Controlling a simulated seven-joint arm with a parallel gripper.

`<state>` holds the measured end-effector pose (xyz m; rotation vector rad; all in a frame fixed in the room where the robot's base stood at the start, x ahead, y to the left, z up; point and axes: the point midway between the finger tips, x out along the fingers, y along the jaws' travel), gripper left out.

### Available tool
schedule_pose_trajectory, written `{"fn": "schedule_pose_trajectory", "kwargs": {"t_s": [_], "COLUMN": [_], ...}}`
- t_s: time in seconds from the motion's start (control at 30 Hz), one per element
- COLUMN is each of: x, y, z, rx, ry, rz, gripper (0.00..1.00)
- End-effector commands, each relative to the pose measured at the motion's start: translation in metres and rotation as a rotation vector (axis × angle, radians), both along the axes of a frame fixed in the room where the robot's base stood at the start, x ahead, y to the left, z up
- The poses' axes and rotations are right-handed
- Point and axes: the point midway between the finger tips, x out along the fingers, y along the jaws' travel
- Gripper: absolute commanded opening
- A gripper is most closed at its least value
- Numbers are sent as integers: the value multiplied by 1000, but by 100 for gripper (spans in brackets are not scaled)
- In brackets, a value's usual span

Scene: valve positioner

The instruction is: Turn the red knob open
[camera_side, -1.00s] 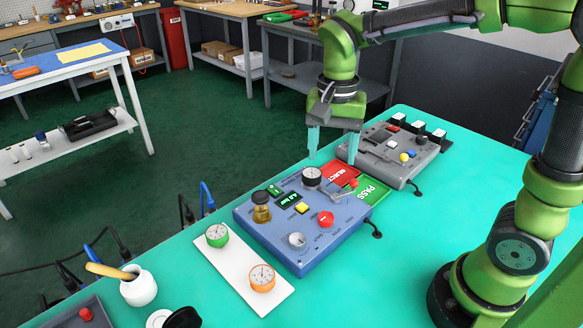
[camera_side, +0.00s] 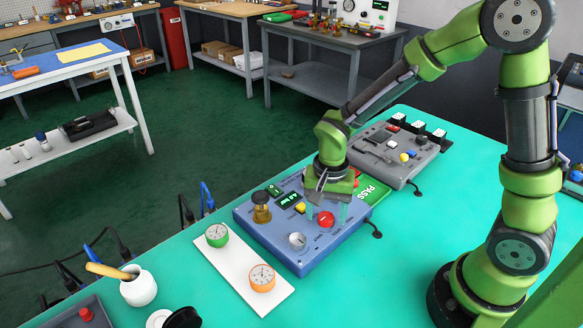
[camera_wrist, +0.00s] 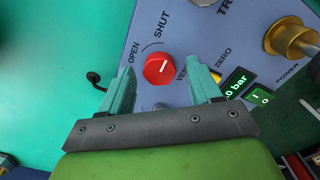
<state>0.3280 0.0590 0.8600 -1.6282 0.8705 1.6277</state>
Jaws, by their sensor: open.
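The red knob (camera_side: 326,219) sits on the blue-grey control panel (camera_side: 270,240) in the side view. In the wrist view the red knob (camera_wrist: 159,70) shows a short white line that runs roughly toward the SHUT lettering (camera_wrist: 163,25). The OPEN lettering (camera_wrist: 131,52) is to its left. My gripper (camera_side: 326,208) is above the panel at the knob, pointing down. In the wrist view my gripper (camera_wrist: 160,82) has its two teal fingers apart, one on each side of the knob, with visible gaps. The fingers' exact height over the panel is unclear.
A brass knob (camera_side: 261,208), a yellow button (camera_side: 300,208) and a silver knob (camera_side: 297,240) are on the same panel. A grey panel (camera_side: 385,150) stands behind it. A white board (camera_side: 238,268) with two dials lies in front. The teal bench is clear at right.

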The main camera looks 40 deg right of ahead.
Motion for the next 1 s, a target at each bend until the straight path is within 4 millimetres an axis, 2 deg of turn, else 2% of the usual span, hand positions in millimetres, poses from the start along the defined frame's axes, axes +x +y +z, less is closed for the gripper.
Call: {"fn": "schedule_pose_trajectory", "kwargs": {"t_s": [0.3, 0.67, 1.0], "x": [0, 0, 0], "y": [0, 0, 0], "z": [-3, -2, -2], "rx": [0, 0, 0], "ry": [0, 0, 0], "rz": [1, 1, 50], "gripper": [63, 8, 7]}}
